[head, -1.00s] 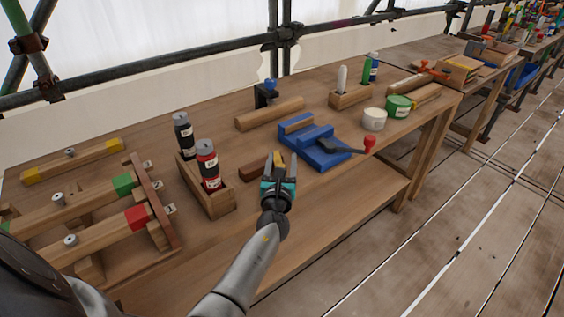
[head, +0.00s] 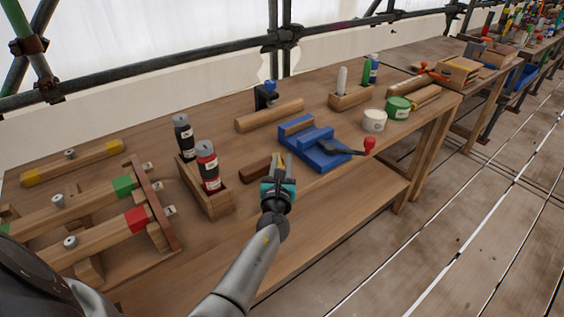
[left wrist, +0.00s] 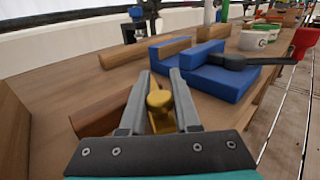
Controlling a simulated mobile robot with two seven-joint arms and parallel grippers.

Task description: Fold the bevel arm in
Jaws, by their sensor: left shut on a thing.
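My left gripper (head: 277,160) is at the bench's front, just left of the blue vice. Its two fingers are closed in on a small brass piece with a round knob, seen between them in the left wrist view (left wrist: 158,98); it appears to be the bevel arm. A short dark wooden bar (head: 254,172), perhaps the bevel's stock, lies on the bench just left of the fingers and also shows in the left wrist view (left wrist: 98,118). The fingers hide where the brass and the wood join. My right gripper is not in view.
The blue vice (head: 325,155) with its black, red-knobbed handle stands close on the right. A wooden box (head: 215,205) holding bottles is on the left. A wooden bar (head: 268,116) lies behind. The bench front (head: 255,232) is bare.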

